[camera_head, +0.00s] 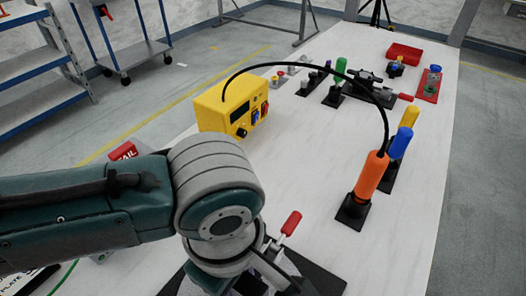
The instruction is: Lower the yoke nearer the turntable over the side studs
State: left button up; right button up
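My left arm crosses the lower left of the head view, and its wrist hangs over the near end of the table; the gripper below it is out of frame or hidden. My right gripper is not in view. I cannot make out a yoke, side studs or a can. A black plate (322,278) lies partly under my wrist, with a red-handled part (291,223) rising beside it. Most of what stands on this plate is hidden by my arm, so I cannot tell whether the turntable is there.
A yellow box (232,104) with a cable to an orange tool (370,175) in a black stand is ahead. Blue (400,143) and yellow handles stand behind it. A red tray (404,53) is at the far end. The white table (310,160) is clear in the middle.

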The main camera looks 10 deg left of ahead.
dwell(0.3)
pick_arm(q)
jog(key=o, duration=0.6)
jog(key=shift+c, duration=0.2)
notch_tip(320, 180, up, 10)
jog(key=p, duration=0.2)
jog(key=shift+p, duration=0.35)
